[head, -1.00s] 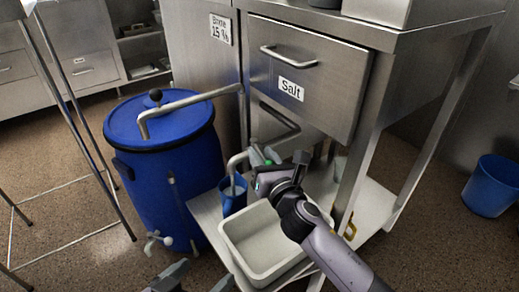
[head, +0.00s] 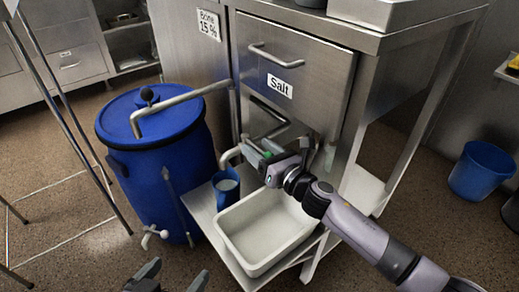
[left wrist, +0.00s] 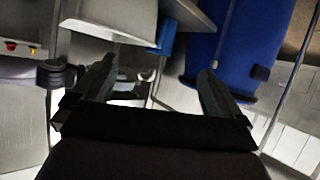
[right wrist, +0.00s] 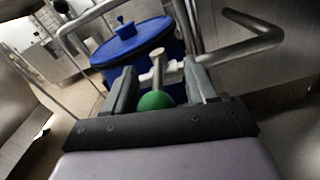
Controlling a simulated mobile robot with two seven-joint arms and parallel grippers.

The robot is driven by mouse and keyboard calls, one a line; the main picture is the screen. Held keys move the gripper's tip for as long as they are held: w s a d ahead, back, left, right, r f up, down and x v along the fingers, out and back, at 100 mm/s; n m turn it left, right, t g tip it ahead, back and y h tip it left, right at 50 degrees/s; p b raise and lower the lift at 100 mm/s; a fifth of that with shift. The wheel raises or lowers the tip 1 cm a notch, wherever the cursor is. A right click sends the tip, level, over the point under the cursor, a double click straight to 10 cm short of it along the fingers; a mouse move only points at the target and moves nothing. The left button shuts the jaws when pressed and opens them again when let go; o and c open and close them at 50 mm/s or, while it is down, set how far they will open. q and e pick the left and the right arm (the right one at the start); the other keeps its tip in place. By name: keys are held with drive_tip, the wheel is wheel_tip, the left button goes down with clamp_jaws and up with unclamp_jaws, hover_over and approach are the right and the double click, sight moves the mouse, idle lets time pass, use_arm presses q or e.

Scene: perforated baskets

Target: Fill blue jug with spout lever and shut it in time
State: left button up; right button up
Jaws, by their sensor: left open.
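The blue jug (head: 224,191) stands upright on a low metal shelf, under the end of a bent metal spout (head: 229,156). A pale liquid surface shows inside the jug near its rim. The spout lever's green knob (right wrist: 155,101) sits between the fingers of my right gripper (right wrist: 161,82) in the right wrist view. A gap shows on the knob's right side, so the fingers do not look clamped on it. In the head view the right gripper (head: 258,157) is right of the jug. My left gripper (head: 168,279) is open and empty at the bottom edge.
A white basin (head: 268,252) stands on the shelf right of the jug. A blue barrel (head: 160,165) with a tap stands left. The steel cabinet with the Salt drawer (head: 294,72) is behind. A blue bucket (head: 480,172) is far right. Floor in front is clear.

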drive_tip(key=shift+s, duration=0.15)
drive_tip(key=shift+s+d, duration=0.2)
drive_tip(key=shift+s, duration=0.05)
use_arm(q)
drive_tip(key=shift+s+a+r+y+p, duration=0.1)
drive_tip(key=shift+s+a+y+p, duration=0.15)
drive_tip(key=shift+a+p, duration=0.4)
use_arm(e)
drive_tip(key=v, duration=0.6)
use_arm(q)
drive_tip(key=shift+r, duration=0.1)
use_arm(e)
drive_tip(key=shift+s+d, duration=0.1)
drive_tip(key=shift+s, duration=0.05)
